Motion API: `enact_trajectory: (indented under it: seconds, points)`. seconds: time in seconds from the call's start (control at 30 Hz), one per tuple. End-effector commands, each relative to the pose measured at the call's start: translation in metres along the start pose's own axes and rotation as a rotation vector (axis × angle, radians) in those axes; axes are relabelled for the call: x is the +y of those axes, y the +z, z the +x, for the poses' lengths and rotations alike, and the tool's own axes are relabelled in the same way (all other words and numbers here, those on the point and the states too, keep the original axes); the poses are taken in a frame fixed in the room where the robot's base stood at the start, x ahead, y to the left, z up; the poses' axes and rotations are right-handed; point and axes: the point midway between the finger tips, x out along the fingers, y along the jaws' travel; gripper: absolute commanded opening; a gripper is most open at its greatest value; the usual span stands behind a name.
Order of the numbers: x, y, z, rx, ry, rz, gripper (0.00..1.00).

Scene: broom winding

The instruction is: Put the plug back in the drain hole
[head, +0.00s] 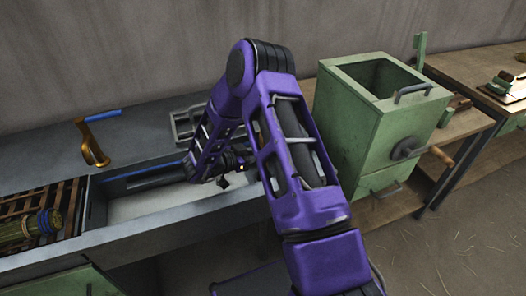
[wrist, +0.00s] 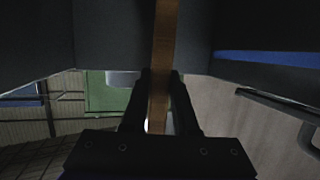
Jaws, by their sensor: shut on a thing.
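My gripper (head: 226,180) is low in the sink basin, beside its right end in the head view. In the wrist view the two dark fingers (wrist: 160,78) are shut on a long brown, wooden-looking bar (wrist: 165,35). The bar runs between the fingers and on past the top edge of the picture. No drain hole shows; my arm covers the right part of the basin.
A brass tap (head: 95,143) with a blue lever stands behind the basin. A slatted rack with a green bundle (head: 30,228) is at the left. A green metal box (head: 375,125) with a crank stands to the right. The basin's front rim is close to my arm.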

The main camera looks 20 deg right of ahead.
Motion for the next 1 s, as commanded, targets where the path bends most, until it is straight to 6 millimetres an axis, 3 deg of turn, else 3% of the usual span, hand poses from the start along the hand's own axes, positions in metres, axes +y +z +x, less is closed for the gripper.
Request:
enact_trajectory:
  seconds: [0.97, 1.0]
  points:
    - [0.0, 0.013, 0.004, 0.001, -0.001, 0.001, 0.0]
    - [0.0, 0.011, 0.004, 0.001, -0.001, 0.002, 0.34]
